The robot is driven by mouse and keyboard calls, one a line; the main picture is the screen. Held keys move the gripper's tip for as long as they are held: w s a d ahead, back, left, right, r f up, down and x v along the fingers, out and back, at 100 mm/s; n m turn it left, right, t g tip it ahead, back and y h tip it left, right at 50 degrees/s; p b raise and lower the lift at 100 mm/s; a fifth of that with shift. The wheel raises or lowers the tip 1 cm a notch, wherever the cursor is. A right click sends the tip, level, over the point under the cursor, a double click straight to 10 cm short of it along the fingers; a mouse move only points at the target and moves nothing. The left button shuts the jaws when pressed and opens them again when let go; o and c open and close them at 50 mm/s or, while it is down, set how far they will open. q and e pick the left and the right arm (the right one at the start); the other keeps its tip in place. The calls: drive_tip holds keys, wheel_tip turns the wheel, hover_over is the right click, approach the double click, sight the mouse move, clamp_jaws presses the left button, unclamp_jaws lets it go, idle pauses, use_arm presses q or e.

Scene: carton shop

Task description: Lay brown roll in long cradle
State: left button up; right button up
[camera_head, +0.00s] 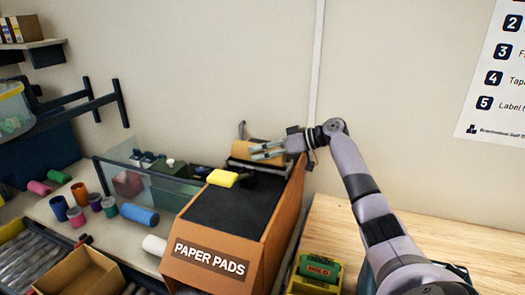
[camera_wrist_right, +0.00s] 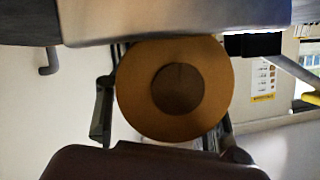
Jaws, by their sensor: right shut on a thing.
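The brown roll (camera_head: 239,151) lies sideways at the back of the paper pads box, close to the wall. My right gripper (camera_head: 264,151) reaches it from the right and is shut on it. In the right wrist view the roll (camera_wrist_right: 135,90) shows end-on with its dark hollow core, a finger on either side. A dark bracket with an upright hook (camera_head: 242,130) stands just behind the roll. It may belong to the long cradle. Most of it is hidden, and I cannot tell whether the roll touches it. My left gripper is not in view.
The paper pads box (camera_head: 268,235) has a dark top with a yellow block (camera_head: 222,178) on it. A green-and-yellow box (camera_head: 318,270) stands in front. The wooden table (camera_head: 345,235) has free room.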

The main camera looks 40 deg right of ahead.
drive_tip(key=shift+f+b, duration=0.4)
drive_tip(key=shift+f, duration=0.05)
drive_tip(key=o, duration=1)
drive_tip(key=shift+f, duration=0.1)
drive_tip(key=o, duration=0.5)
drive_tip(key=shift+r+p, duration=0.65)
drive_tip(key=shift+r, duration=0.05)
drive_tip(key=b+v, duration=0.4)
drive_tip(key=v, duration=0.7)
drive_tip(key=shift+f, duration=0.1)
drive_tip(key=shift+s+d+r, duration=0.25)
drive_tip(key=shift+s+r, duration=0.05)
drive_tip(key=shift+s, duration=0.15)
